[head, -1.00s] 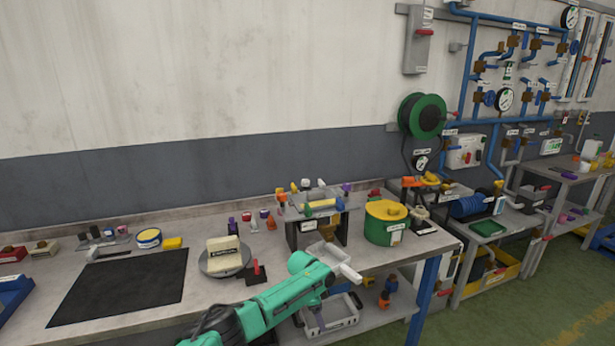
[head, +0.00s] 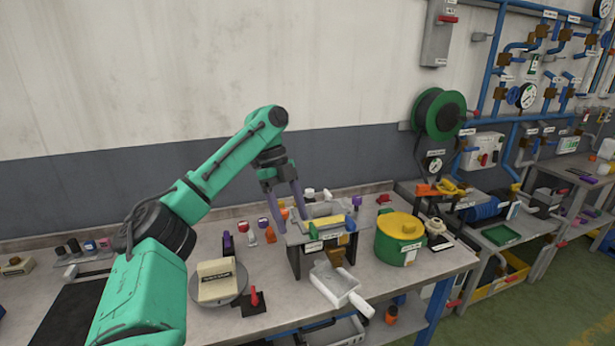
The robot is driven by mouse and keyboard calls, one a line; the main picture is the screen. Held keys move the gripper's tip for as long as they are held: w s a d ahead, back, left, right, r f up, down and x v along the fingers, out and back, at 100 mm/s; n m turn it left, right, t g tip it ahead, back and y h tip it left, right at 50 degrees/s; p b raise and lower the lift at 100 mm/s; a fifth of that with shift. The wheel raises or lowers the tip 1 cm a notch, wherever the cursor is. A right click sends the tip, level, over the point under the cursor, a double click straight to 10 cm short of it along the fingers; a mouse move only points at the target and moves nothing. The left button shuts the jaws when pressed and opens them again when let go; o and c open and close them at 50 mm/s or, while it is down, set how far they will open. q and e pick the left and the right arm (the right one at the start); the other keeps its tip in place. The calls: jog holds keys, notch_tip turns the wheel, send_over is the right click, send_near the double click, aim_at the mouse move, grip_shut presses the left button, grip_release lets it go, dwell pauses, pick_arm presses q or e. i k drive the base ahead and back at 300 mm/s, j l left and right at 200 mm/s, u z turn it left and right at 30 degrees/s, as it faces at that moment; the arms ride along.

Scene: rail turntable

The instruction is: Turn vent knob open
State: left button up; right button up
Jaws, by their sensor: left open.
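My left gripper (head: 295,220) is open and empty, pointing down at the left edge of a small raised stand (head: 325,234) on the bench. The stand carries small coloured parts, including a yellow bar. I cannot tell whether the fingertips touch it. To the right stands a green drum with a yellow lid (head: 402,224) and a yellow knob (head: 408,228) on top; it may be the vent knob, but its label is unreadable. The gripper is apart from it. My right gripper is not in view.
A white scoop-like tray (head: 338,285) lies in front of the stand. A red-handled lever (head: 254,302) and a round plate (head: 236,290) with a cream block (head: 216,281) are nearer left. A hose reel (head: 438,113) hangs on the wall.

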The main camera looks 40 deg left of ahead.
aim_at(309, 193)
jog(key=i+j, duration=0.35)
jog(key=j, duration=0.15)
jog(key=i+j, duration=0.3)
jog(key=j, duration=0.2)
jog(key=i+j, duration=0.35)
jog(key=j, duration=0.1)
